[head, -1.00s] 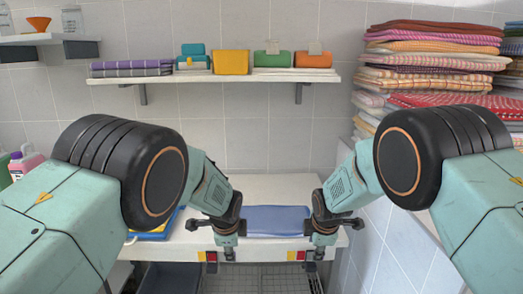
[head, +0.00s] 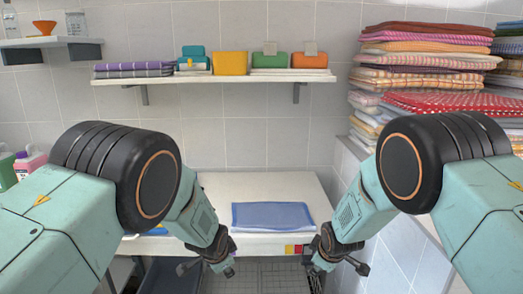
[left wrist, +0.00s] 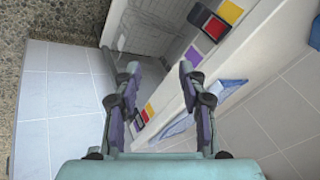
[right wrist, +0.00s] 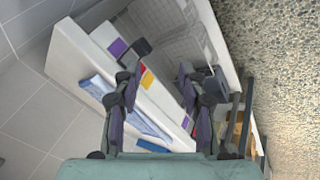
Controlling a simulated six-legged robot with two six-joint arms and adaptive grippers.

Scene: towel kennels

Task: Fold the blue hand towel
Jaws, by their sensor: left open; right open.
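The blue hand towel (head: 272,216) lies flat as a neat rectangle on the white table (head: 215,190), near its front edge, right of the middle. I cannot tell its layers. Part of it shows in the right wrist view (right wrist: 98,88). My left gripper (head: 207,268) is open and empty, low in front of the table edge, left of the towel. My right gripper (head: 338,266) is open and empty in front of the table's front right corner. Neither touches the towel. In the wrist views, the left fingers (left wrist: 160,82) and the right fingers (right wrist: 154,84) stand apart with nothing between them.
A wall shelf (head: 215,79) holds folded towels and coloured boxes. Tall stacks of folded cloths (head: 430,55) stand at right. A blue item (head: 158,229) sits at the table's left, partly hidden by my arm. Bottles (head: 30,160) stand far left. A wire basket (head: 270,275) is below the table.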

